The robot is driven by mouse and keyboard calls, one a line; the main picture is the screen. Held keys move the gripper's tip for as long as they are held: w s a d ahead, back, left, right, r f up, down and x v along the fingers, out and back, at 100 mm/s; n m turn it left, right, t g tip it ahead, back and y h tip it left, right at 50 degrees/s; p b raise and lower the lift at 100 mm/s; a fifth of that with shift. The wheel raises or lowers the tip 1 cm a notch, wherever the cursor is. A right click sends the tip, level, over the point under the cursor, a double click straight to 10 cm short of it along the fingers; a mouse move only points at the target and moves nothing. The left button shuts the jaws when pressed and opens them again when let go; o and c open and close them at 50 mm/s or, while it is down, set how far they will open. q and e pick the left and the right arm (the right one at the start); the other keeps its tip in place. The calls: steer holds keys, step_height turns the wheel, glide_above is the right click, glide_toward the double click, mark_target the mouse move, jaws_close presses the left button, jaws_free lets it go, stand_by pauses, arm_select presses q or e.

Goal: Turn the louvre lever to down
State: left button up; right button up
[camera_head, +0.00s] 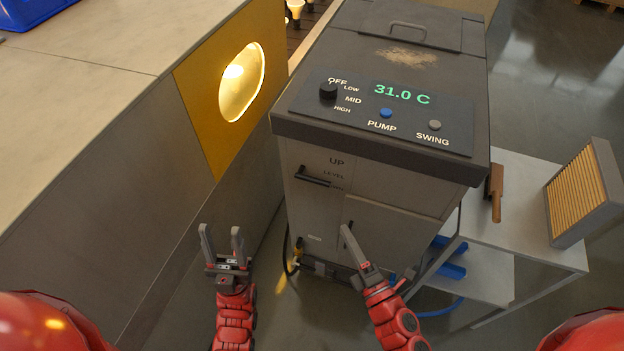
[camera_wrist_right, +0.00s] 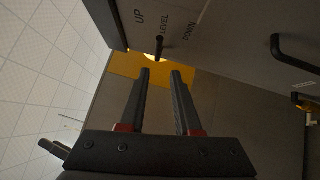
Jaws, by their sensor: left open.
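The louvre lever (camera_head: 313,178) is a short black bar on the front of the grey cooler, beside the UP and LEVEL labels. In the right wrist view the lever (camera_wrist_right: 161,47) stands at LEVEL, between UP and DOWN. My right gripper (camera_head: 347,230) is in front of the cooler, lower than the lever in the head view. In the right wrist view my right gripper (camera_wrist_right: 160,73) has its fingers apart with nothing between them, and the lever shows just beyond the tips. My left gripper (camera_head: 222,230) is open and empty, left of the cooler.
The cooler's top panel (camera_head: 385,112) has a black knob, a blue PUMP button and a SWING button. A dark handle (camera_wrist_right: 295,52) is on the cooler front. A yellow panel with a lit window (camera_head: 240,82) is at left. A white table (camera_head: 525,215) stands at right.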

mark_target(317, 179)
steer(key=p+x, duration=0.1)
steer(key=x, duration=0.4)
steer(key=p+x, duration=0.2)
steer(key=x, duration=0.3)
steer(key=p+x, duration=0.1)
steer(key=x, duration=0.4)
steer(key=shift+a+r+p, duration=0.15)
steer(key=shift+r+p, duration=0.1)
steer(key=shift+p, duration=0.05)
steer(key=shift+x, duration=0.8)
steer(key=shift+f, duration=0.1)
steer(key=shift+c, duration=0.2)
jaws_close()
